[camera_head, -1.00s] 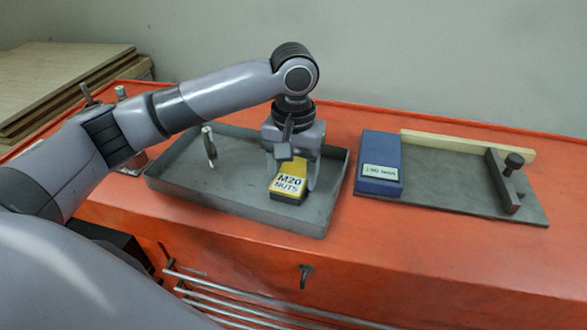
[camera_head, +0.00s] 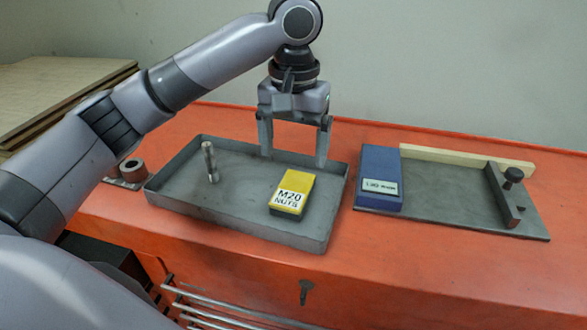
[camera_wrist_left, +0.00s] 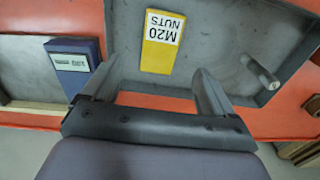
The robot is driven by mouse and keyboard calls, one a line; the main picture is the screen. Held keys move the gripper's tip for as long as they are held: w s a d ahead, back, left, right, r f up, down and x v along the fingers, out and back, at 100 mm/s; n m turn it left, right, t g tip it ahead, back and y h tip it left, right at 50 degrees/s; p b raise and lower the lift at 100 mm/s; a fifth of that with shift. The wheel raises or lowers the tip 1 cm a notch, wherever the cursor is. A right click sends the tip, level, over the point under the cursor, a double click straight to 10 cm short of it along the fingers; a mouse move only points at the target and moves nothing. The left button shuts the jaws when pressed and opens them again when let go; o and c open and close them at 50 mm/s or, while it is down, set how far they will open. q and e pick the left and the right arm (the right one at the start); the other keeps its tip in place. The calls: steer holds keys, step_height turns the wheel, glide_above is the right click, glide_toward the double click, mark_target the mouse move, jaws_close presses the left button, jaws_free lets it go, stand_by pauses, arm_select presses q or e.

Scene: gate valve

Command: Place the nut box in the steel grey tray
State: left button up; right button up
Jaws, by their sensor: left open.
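The yellow nut box (camera_head: 292,193), labelled M20 NUTS, lies flat in the right part of the steel grey tray (camera_head: 235,226). It also shows in the left wrist view (camera_wrist_left: 161,45), inside the tray (camera_wrist_left: 225,35). My left gripper (camera_head: 293,158) is open and empty. It hangs above the back right part of the tray, behind the box and apart from it. In the left wrist view its two fingers (camera_wrist_left: 153,83) are spread wide with nothing between them. My right gripper is not in view.
A metal ring-shaped part (camera_head: 131,169) sits left of the tray.

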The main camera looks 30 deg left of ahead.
arm_select(q)
steer(key=shift+r, duration=1.55)
